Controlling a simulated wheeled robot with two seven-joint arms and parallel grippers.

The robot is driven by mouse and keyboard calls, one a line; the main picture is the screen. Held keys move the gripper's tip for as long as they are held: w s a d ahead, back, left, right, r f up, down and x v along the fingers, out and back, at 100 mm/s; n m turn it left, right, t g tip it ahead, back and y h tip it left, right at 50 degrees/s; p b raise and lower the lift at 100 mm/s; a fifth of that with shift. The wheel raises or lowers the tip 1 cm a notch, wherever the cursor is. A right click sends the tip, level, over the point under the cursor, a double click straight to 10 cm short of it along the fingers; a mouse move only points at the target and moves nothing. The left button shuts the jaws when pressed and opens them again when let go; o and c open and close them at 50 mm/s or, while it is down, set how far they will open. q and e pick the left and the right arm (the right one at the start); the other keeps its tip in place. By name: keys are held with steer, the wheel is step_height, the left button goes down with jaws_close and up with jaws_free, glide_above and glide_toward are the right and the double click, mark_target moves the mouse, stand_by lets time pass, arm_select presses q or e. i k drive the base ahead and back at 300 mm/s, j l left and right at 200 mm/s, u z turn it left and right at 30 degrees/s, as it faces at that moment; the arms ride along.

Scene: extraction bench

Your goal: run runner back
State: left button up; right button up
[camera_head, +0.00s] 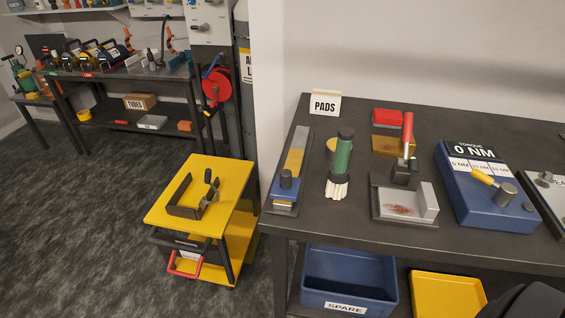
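What looks like the runner (286,183), a small blue block with a round knob on top, sits at the near end of a long flat rail (296,150). The rail lies along the left edge of the dark bench, pointing away from me, and its far part is bare. Blue and yellow layers show under the runner at the near end. Neither of my grippers is in view. A dark rounded shape at the bottom right corner may be part of my arm; I cannot tell.
Right of the rail stand a green-handled brush (342,160), a red-handled clamp (406,145) on a grey plate, and a blue torque box (485,190). A PADS sign (324,103) stands behind. A yellow cart (205,190) is left of the bench; a blue SPARE bin (349,280) sits below.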

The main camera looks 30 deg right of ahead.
mark_target(285, 187)
steer(key=l+z, duration=0.2)
steer(key=z, duration=0.75)
